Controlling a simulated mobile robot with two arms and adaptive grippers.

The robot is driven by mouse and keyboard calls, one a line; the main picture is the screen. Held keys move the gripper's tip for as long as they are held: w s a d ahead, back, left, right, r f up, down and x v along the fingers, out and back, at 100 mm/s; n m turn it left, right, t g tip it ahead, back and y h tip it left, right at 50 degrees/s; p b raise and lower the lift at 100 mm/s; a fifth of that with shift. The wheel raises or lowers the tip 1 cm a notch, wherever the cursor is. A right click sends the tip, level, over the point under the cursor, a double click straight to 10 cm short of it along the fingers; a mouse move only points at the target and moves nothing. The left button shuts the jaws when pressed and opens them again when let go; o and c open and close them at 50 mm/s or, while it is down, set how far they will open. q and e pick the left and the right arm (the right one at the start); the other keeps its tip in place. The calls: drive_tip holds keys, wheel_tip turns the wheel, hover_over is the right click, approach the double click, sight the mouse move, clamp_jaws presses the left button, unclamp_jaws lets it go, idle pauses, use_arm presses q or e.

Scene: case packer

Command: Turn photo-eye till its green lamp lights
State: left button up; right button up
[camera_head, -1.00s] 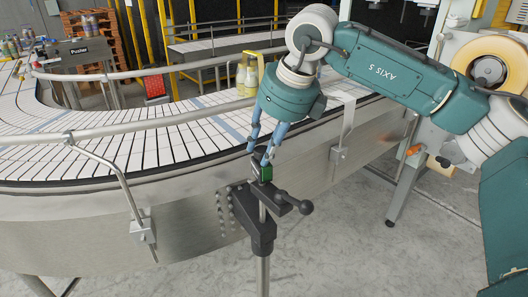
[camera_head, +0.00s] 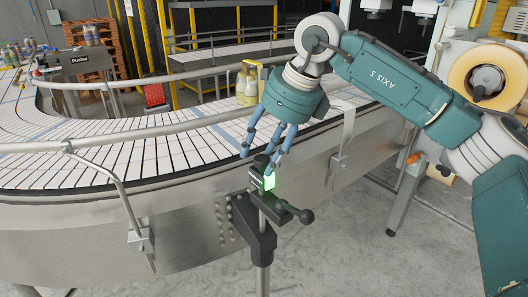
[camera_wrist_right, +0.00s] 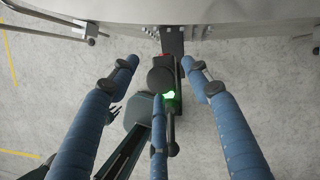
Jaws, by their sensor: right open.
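The photo-eye (camera_head: 257,180) is a small dark block on a black bracket (camera_head: 256,226) and a metal post beside the conveyor. Its green lamp (camera_head: 269,181) glows brightly, and the glow also shows in the right wrist view (camera_wrist_right: 169,97). My right gripper (camera_head: 264,160) is open just above the photo-eye, with its blue fingers spread. In the right wrist view the open fingers (camera_wrist_right: 160,90) stand around the photo-eye (camera_wrist_right: 160,79), and one finger partly covers it. I cannot tell whether any finger touches it. My left gripper is not in view.
A black clamp handle (camera_head: 304,215) sticks out right of the bracket. The curved conveyor (camera_head: 130,150) with its metal rails runs behind the post. Yellowish bottles (camera_head: 247,86) stand on the conveyor behind my right gripper. The floor (camera_head: 345,255) at the front right is clear.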

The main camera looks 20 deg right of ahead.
drive_tip(key=v, duration=1.2)
